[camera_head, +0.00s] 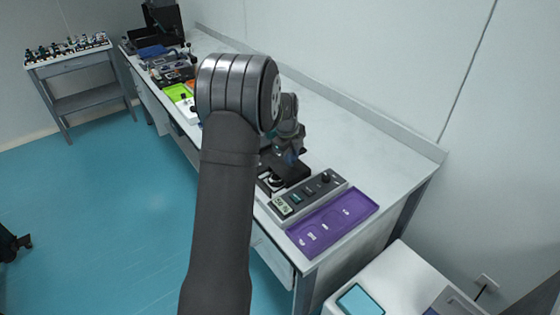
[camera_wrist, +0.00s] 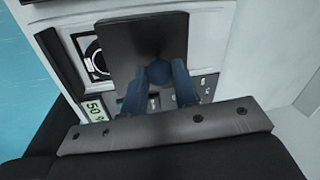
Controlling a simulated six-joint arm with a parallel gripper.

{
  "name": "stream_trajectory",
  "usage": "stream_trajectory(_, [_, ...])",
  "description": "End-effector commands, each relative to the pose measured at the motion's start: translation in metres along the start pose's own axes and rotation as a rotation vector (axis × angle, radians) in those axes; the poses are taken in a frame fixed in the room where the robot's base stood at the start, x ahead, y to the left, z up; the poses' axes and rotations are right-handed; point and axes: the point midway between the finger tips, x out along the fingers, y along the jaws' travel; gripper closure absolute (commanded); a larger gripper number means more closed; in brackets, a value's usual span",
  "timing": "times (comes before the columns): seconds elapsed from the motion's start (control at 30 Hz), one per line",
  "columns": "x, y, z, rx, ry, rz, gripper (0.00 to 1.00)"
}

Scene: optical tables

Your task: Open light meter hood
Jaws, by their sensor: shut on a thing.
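The light meter is a grey box (camera_head: 305,197) on the bench, with a lit display (camera_wrist: 95,108) and small controls. Its black hood (camera_wrist: 140,42) shows in the wrist view as a dark flat plate, and in the head view as a dark shape (camera_head: 291,169) below my gripper. The round sensor (camera_wrist: 97,56) is partly uncovered at the left of the hood; the hood hides the rest. The hood's exact angle is unclear.
A purple tray (camera_head: 335,218) with small pieces lies right beside the meter, near the bench end. A green tray (camera_head: 178,92) and other equipment stand farther along the bench. The wall runs behind it. White bench surface (camera_head: 350,150) is clear behind the meter.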

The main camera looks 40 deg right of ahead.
Motion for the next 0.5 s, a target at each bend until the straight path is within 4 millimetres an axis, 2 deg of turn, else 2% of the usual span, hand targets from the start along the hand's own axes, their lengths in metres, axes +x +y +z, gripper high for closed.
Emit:
stream_trajectory(0.03, [0.003, -0.015, -0.003, 0.004, -0.002, -0.003, 1.0])
stream_trajectory(0.2, [0.009, -0.047, -0.009, 0.002, -0.002, -0.002, 1.0])
stream_trajectory(0.33, [0.011, -0.059, -0.011, 0.001, -0.003, -0.003, 1.0])
stream_trajectory(0.5, [0.011, -0.063, -0.012, -0.001, -0.003, -0.004, 1.0])
